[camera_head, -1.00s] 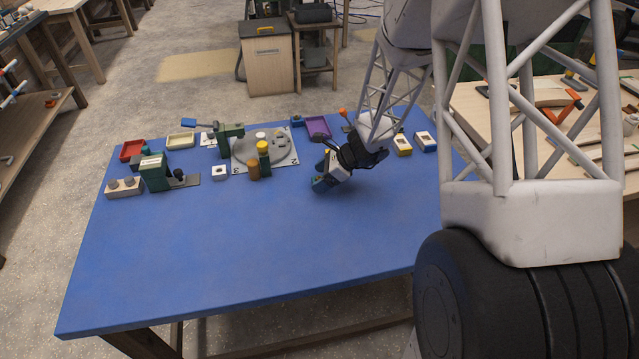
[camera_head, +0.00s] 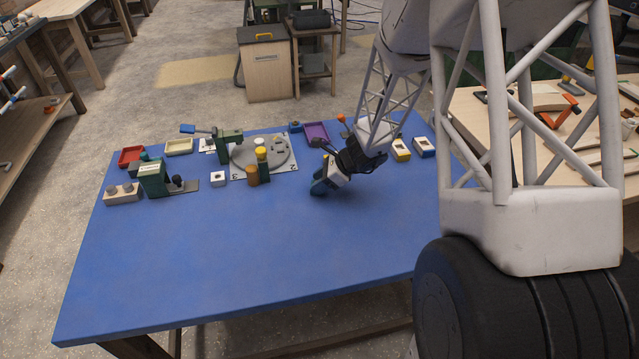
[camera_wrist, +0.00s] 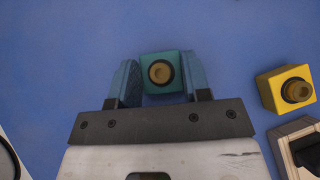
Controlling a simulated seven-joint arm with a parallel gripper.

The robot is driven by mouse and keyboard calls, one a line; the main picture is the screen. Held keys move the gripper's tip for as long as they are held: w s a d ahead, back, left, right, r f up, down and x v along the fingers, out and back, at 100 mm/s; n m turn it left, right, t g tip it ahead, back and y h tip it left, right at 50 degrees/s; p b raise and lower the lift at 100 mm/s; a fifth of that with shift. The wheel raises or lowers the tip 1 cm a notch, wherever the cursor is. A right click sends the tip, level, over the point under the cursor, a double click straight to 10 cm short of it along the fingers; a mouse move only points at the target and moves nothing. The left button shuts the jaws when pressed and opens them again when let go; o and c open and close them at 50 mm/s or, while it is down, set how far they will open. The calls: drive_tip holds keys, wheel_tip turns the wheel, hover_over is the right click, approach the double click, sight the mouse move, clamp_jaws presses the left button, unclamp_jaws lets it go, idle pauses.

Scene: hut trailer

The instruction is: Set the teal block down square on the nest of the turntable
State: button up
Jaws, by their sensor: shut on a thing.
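The teal block (camera_wrist: 160,72), with a round brass-coloured knob on top, sits between the two blue fingers of my gripper (camera_wrist: 160,80) in the wrist view. My gripper is shut on it. In the head view my gripper (camera_head: 321,187) is over the blue table, to the front right of the turntable, and the block is hard to make out there. The turntable (camera_head: 243,157) is a grey disc on a pale numbered plate. A small pale, dark-edged feature on its right side may be the nest (camera_head: 279,148), but its detail is too small to read.
A purple tray (camera_head: 316,132) lies behind my gripper. A yellow block (camera_wrist: 285,90) is right of my fingers. The table's front is clear.

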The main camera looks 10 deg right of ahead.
drive_tip(key=shift+r, duration=0.6)
wheel_tip(320, 180, up, 2)
drive_tip(key=s, duration=0.5)
drive_tip(key=s+r, duration=0.1)
drive_tip(key=s, duration=1)
drive_tip(key=shift+d+r, duration=0.1)
drive_tip(key=shift+r, duration=0.15)
drive_tip(key=shift+w, duration=0.15)
